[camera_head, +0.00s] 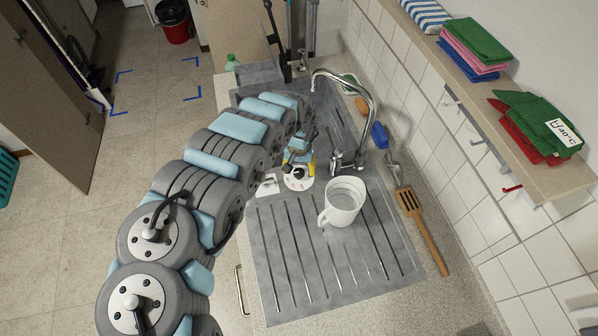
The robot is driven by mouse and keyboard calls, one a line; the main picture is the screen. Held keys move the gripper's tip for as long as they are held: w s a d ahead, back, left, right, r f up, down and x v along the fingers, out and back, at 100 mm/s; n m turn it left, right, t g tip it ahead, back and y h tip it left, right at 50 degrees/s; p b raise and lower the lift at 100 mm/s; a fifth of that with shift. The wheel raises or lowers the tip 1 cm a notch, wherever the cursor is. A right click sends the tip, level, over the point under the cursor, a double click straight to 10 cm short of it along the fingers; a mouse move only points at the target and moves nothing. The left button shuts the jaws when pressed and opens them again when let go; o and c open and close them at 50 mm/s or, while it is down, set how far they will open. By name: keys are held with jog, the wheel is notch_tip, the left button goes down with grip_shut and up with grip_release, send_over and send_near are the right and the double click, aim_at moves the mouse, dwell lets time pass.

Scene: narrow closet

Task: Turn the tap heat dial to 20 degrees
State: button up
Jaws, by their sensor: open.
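The chrome tap (369,103) rises from the sink unit and its spout arches to the left. A round white plate with a dark knob at its centre, which looks like the heat dial (298,180), lies flat on the counter left of the tap base. Its markings are too small to read. My gripper (300,158) is at the end of my arm, close to the dial on its far side. It is open, small in view and partly hidden by my arm. I cannot tell whether it touches the knob.
A white mug (342,201) stands on the grey ribbed drainboard (293,285), close to the dial and tap. A white card (267,186) lies left of the dial. A slotted wooden spatula (424,231), a blue item (380,135) and a tiled wall (433,126) bound the right side.

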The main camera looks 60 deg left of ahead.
jog(key=shift+f, duration=0.85)
grip_shut()
